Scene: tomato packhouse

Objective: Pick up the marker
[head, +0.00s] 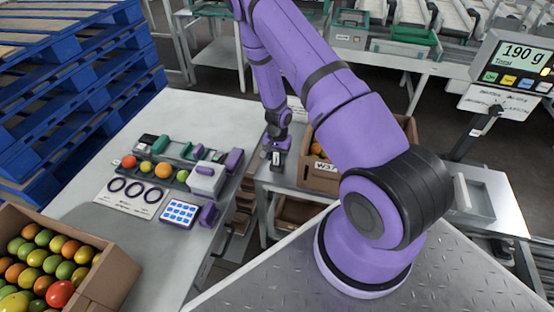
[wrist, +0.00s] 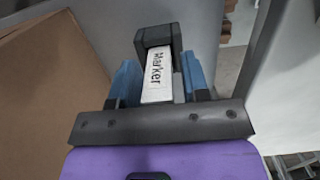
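The marker (wrist: 158,75) is a blocky dark piece with a black end and a white label reading "Marker". In the wrist view it lies lengthwise between the two blue-padded fingers of my gripper (wrist: 160,85). The fingers are very close to its sides; I cannot tell whether they touch it. In the head view the marker (head: 276,159) shows small at my gripper (head: 276,148), over the grey table (head: 270,178) beside a cardboard box. I cannot tell whether it rests on the table.
A cardboard box (head: 319,178) marked W37 stands right of my gripper; its brown wall (wrist: 45,90) fills the left of the wrist view. A white table (head: 90,210) at left holds fruit and small devices. A scale display (head: 518,62) reads 190 g.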

